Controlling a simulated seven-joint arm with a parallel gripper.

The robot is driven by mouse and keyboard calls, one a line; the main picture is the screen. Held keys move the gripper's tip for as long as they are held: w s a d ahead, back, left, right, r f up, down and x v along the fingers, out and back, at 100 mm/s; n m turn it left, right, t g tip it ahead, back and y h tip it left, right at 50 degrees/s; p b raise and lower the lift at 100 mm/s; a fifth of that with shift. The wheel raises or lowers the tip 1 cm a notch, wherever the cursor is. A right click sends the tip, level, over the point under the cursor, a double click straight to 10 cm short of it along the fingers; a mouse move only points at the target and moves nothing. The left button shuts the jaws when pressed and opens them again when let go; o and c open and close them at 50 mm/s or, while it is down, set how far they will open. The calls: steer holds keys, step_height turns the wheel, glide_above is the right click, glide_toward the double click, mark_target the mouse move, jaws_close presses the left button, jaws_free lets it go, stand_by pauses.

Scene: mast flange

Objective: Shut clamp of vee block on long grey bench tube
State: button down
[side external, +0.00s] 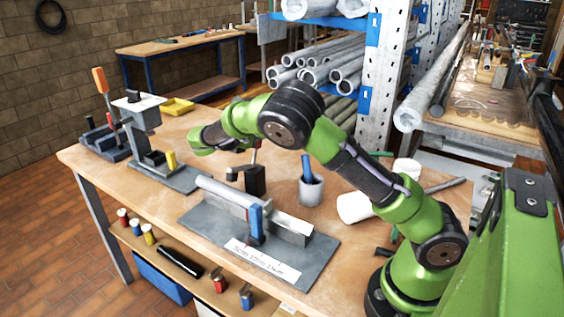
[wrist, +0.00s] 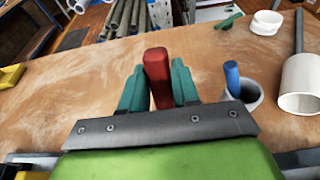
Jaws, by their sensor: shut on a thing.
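My gripper (wrist: 158,82) has two teal fingers, one on each side of a red handle (wrist: 156,62), and is shut on it in the wrist view. In the side external view my gripper (side external: 256,145) is above a dark upright clamp part (side external: 256,181) behind the grey tube. The long grey tube (side external: 222,193) lies on the dark base plate (side external: 205,222), which has a white label on its front. A blue upright handle (side external: 255,222) stands in front of the tube, beside a grey block (side external: 291,231). The wrist view hides the tube and vee seat behind my gripper body.
A grey cup (side external: 311,190) with a blue-handled tool stands right of the fixture. A white cylinder (side external: 354,207) lies near my arm. Another fixture with an orange handle (side external: 100,80) and a yellow tray (side external: 178,106) are farther left.

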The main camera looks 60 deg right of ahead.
steer(key=shift+a+r+h, duration=0.1)
steer(key=shift+a+h, duration=1.55)
steer(key=shift+h, duration=0.25)
steer(key=c, duration=0.9)
jaws_free()
steer(key=shift+a, duration=0.1)
steer(key=a, duration=1.6)
steer(key=shift+a+f, duration=0.35)
steer(key=shift+f, duration=0.05)
steer(key=shift+d, duration=0.1)
